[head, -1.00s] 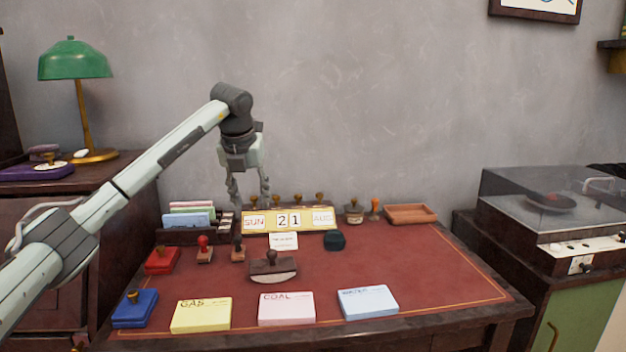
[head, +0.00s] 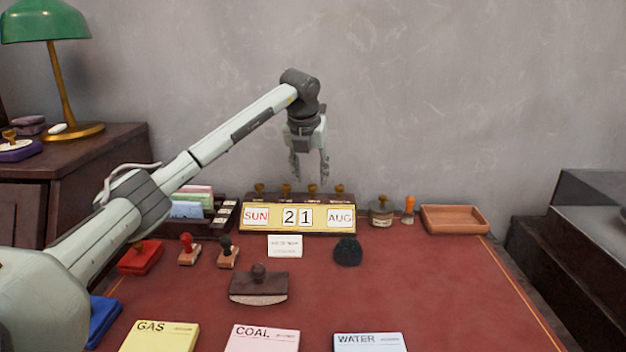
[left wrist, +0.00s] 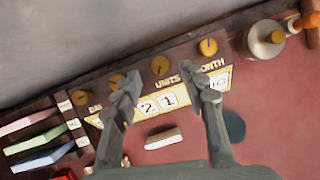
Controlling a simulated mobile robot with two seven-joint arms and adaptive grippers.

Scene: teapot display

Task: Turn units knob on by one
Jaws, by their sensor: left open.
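The desk calendar (head: 298,218) reads SUN, 21, AUG and has a row of brass knobs along its dark top. The units knob (head: 312,190) is third from the left; in the left wrist view the units knob (left wrist: 160,65) is beside the word UNITS. My left gripper (head: 311,174) is open and empty, pointing down just above the units knob, with no contact visible. In the left wrist view my left gripper (left wrist: 168,90) has its fingers spread either side of the units digit, partly hiding the labels. The month knob (left wrist: 208,46) is to the right. My right gripper is not in view.
A card rack (head: 195,210) stands left of the calendar. An ink pot (head: 381,215) and a wooden tray (head: 455,219) stand to its right. Stamps, a blotter (head: 258,287) and note pads are in front.

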